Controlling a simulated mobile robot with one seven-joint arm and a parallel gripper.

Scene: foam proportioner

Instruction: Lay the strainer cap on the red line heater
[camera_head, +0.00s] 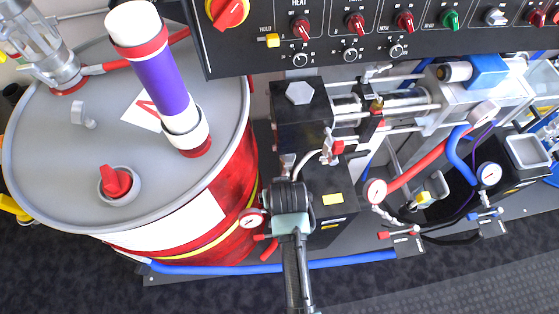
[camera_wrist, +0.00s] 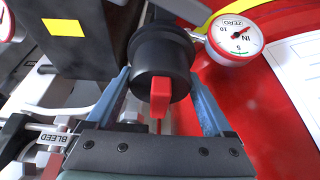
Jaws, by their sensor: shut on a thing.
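My gripper (camera_head: 290,200) is in front of the black box, to the right of the red drum. In the wrist view my gripper (camera_wrist: 161,80) has its two blue-grey fingers on either side of a round black cap-like part (camera_wrist: 160,58), which I take as the strainer cap. It is shut on this part. A red tab (camera_wrist: 160,97) shows on its near side. The part's far side and underside are hidden. The black box (camera_head: 335,215) with a yellow label lies close on the right. I cannot tell for sure which body is the red line heater.
The red drum (camera_head: 225,190) with a grey lid fills the left. A pressure gauge (camera_wrist: 237,35) is close to my right finger in the wrist view. A BLEED-marked fitting (camera_wrist: 48,137) is at the left. A control panel (camera_head: 330,35) overhangs the back. A blue hose (camera_head: 330,263) runs along the front.

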